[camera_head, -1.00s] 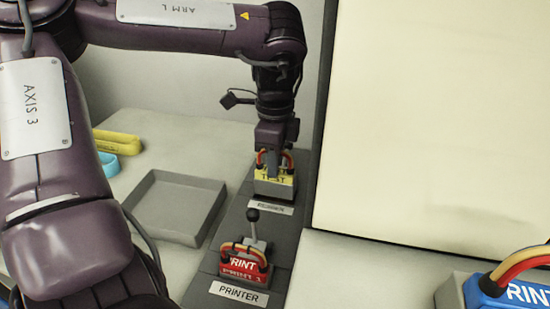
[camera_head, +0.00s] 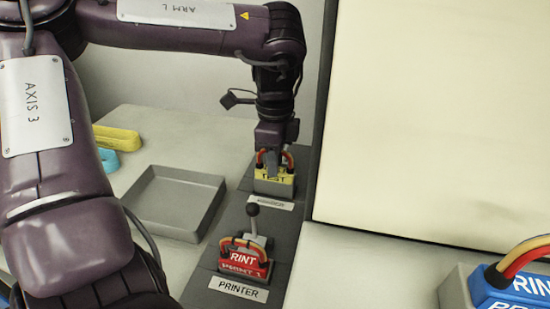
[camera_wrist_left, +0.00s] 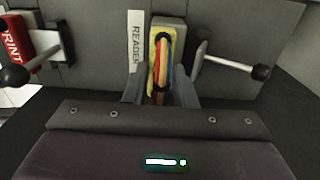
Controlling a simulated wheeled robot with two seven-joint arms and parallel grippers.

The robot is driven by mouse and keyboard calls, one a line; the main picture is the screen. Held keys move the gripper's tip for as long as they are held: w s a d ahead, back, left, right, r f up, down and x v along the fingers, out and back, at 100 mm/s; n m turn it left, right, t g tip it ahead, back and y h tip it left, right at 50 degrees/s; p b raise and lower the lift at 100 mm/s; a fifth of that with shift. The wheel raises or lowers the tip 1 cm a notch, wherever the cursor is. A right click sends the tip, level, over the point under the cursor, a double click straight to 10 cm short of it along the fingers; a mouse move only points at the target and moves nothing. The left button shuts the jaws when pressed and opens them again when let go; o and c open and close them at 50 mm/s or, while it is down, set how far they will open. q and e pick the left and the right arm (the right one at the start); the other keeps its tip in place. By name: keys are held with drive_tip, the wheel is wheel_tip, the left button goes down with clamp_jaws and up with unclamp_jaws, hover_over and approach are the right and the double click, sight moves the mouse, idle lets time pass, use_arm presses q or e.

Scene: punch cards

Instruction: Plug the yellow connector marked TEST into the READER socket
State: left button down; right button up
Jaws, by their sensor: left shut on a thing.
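The yellow TEST connector (camera_head: 273,181) is at the READER socket, behind the READER label (camera_head: 270,203). My left gripper (camera_head: 273,165) is shut on it from above. In the left wrist view the yellow connector (camera_wrist_left: 160,62), with its looped wires, sits between the fingers of my left gripper (camera_wrist_left: 161,90), beside the READER label (camera_wrist_left: 136,40). Whether it is fully seated is hidden. A lever with a black knob (camera_wrist_left: 261,73) stands beside the socket. My right gripper is not in view.
A red PRINT connector (camera_head: 244,262) sits at the PRINTER label (camera_head: 238,289), with a knobbed lever (camera_head: 253,212) behind it. A grey empty tray (camera_head: 173,205) lies to the left. A blue PRINT connector (camera_head: 510,288) is at lower right. A tall cream panel (camera_head: 440,120) stands at right.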

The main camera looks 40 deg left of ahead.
use_arm(q)
drive_tip(key=shift+f+b, duration=0.95)
drive_tip(key=shift+f, duration=0.55)
idle(0.9)
drive_tip(key=c, duration=1.1)
unclamp_jaws()
drive_tip(key=shift+r, duration=0.1)
drive_tip(key=shift+r+p, duration=0.75)
drive_tip(key=shift+r, duration=3.1)
drive_tip(key=shift+r, duration=0.1)
